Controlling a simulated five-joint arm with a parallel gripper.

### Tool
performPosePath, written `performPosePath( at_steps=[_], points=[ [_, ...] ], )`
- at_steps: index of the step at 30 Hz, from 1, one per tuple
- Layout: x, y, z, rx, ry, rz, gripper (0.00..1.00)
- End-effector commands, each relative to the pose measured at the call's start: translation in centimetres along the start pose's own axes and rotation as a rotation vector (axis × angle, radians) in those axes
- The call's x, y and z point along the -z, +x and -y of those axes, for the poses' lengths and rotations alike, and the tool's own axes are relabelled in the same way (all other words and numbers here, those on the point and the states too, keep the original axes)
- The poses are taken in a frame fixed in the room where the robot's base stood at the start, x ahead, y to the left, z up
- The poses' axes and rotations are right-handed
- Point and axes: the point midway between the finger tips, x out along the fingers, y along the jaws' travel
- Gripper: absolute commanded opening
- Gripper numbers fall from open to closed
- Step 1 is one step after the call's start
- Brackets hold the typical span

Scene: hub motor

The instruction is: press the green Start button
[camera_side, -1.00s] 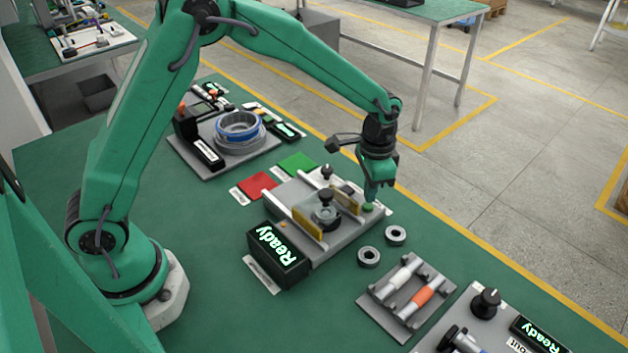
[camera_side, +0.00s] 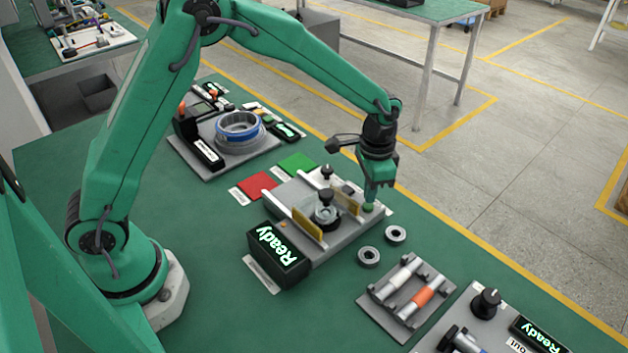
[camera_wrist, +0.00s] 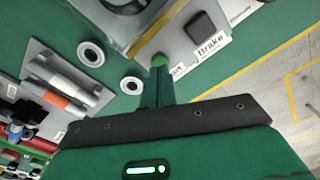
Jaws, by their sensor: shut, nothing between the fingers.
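The green Start button (camera_side: 368,207) is a small round cap at the right end of the grey fixture (camera_side: 340,235). In the wrist view the green button (camera_wrist: 159,60) shows just beyond my fingertips, beside a partly hidden label. My gripper (camera_side: 369,200) points down right at the button from above. In the wrist view its fingers (camera_wrist: 156,78) are together with nothing between them. I cannot tell whether the tips touch the button. The fixture's display (camera_side: 276,249) reads "Ready".
A black switch (camera_wrist: 205,32) labelled "Brake" is close to the button. Two grey rings (camera_side: 396,234) lie on the green table in front. A rack with white and orange rollers (camera_side: 408,295) is at lower right. Yellow plates (camera_side: 307,224) stand upright on the fixture.

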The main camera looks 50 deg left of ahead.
Motion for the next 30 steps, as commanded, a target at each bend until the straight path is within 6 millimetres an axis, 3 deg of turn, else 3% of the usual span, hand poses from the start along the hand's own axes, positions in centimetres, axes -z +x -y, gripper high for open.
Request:
performPosePath(
  at_steps=[30],
  points=[
    [0.0,1.9,0.0,0.0,0.0,0.001,0.0]
  ],
)
